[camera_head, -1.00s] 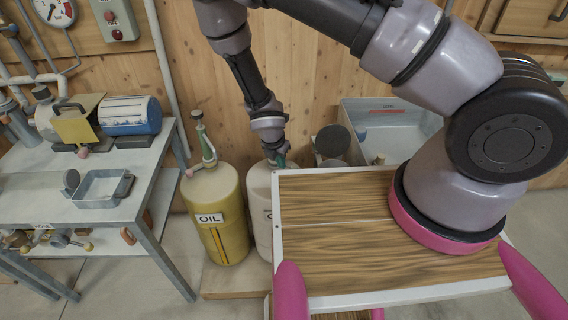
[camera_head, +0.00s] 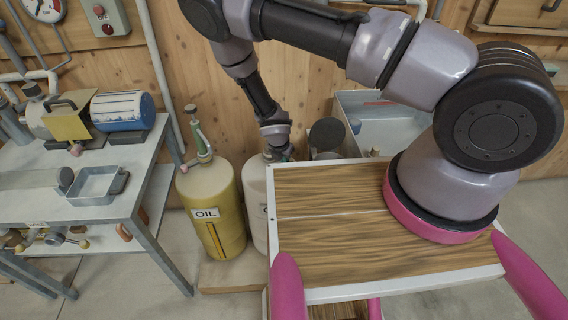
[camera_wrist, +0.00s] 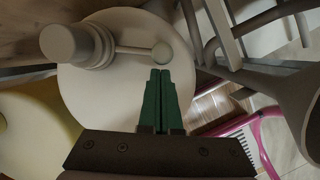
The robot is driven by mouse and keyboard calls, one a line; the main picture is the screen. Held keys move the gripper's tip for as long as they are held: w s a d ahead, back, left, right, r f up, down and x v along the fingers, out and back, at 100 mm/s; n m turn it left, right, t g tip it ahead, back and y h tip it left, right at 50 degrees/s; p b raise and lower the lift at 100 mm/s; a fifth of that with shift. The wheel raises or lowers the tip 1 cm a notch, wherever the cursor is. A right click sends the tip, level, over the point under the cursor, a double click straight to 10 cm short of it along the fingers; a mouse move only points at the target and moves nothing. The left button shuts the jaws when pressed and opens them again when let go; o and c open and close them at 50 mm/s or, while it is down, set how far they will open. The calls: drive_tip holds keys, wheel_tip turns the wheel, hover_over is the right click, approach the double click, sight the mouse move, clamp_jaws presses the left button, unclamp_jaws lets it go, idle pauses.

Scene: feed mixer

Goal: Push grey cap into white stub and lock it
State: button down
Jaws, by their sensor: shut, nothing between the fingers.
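My gripper (camera_wrist: 160,77) has green fingers closed together with nothing between them. In the wrist view it is over the round top of a white tank (camera_wrist: 118,88). A grey cylindrical piece (camera_wrist: 62,44), which looks like the cap, stands on the tank top to the upper left of the fingers. A thin rod runs from it to a round knob (camera_wrist: 162,54) just beyond the fingertips. I cannot tell the white stub apart from the cap. In the head view the white tank (camera_head: 256,205) is partly hidden by the board, and my gripper (camera_head: 286,155) is above it.
A yellow OIL tank (camera_head: 210,205) with a green-handled fitting stands left of the white tank. A metal table (camera_head: 100,213) with a motor and tray is at the left. A grey bin (camera_head: 395,118) stands behind the wood-topped board. Grey frame parts (camera_wrist: 270,85) are right of my gripper.

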sight(291, 160)
drive_tip(key=shift+w+d+n, duration=0.3)
drive_tip(key=shift+d+n, duration=0.05)
drive_tip(key=shift+n, duration=0.25)
drive_tip(key=shift+w+d+n+y, duration=0.4)
drive_tip(key=shift+w+d+n, duration=0.4)
drive_tip(key=shift+n, duration=0.5)
drive_tip(key=w+n, duration=0.1)
drive_tip(key=d+n, duration=0.1)
drive_tip(key=w+n+y, duration=0.1)
drive_tip(key=shift+w+d+n+t, duration=0.25)
drive_tip(key=shift+w+n+t, duration=0.05)
drive_tip(key=shift+w+d+n+y, duration=0.15)
drive_tip(key=shift+w+n+y, duration=0.15)
drive_tip(key=shift+w+n, duration=0.5)
drive_tip(key=shift+w, duration=0.3)
drive_tip(key=shift+w+n+g+y, duration=0.2)
drive_tip(key=shift+w+n+y, duration=0.2)
drive_tip(key=shift+w+n, duration=0.75)
drive_tip(key=shift+w+n+g+y, duration=0.2)
drive_tip(key=shift+w+n+y, duration=0.35)
drive_tip(key=shift+n, duration=1.1)
drive_tip(key=shift+w+a, duration=0.15)
drive_tip(key=shift+a, duration=0.05)
